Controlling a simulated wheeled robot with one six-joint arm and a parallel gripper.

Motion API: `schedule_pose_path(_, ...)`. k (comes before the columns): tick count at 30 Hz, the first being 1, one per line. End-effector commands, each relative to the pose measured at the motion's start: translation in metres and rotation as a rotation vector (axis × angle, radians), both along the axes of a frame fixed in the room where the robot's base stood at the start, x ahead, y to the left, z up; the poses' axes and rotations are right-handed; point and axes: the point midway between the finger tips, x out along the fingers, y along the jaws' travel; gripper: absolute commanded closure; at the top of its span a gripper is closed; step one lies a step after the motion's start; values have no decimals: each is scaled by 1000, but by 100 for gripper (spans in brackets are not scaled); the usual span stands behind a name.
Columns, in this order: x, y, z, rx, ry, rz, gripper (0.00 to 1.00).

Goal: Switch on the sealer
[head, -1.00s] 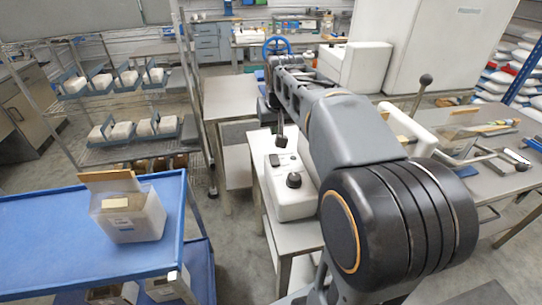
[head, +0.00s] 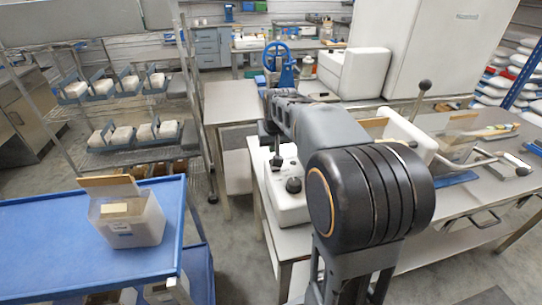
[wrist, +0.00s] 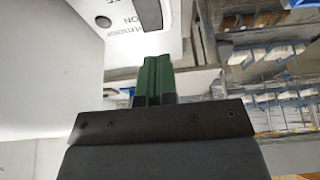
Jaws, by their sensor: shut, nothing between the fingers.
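The sealer (head: 285,208) is a white box on a steel table, with a black knob (head: 293,185) on its top. My gripper (head: 275,160) is shut and empty, pointing down at the sealer's top behind the knob. It hides part of the top in the head view. In the wrist view the green finger pads (wrist: 157,62) are together, close to the white panel (wrist: 118,40), which bears printed "ON" lettering. A dark block (wrist: 149,13), apparently the switch, lies just beyond the fingertips. I cannot tell whether they touch it or which way it is set.
A blue cart (head: 60,225) with a clear tub (head: 131,222) stands at the left. A wire rack (head: 120,145) holds white bags behind it. Floor shows between cart and table.

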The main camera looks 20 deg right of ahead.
Motion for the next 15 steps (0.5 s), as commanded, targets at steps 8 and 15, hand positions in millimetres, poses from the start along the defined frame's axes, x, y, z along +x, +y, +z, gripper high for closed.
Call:
schedule_pose_path(8,15,-3,-40,1,3,0,100)
schedule_pose_path(15,22,-4,-55,0,1,0,100)
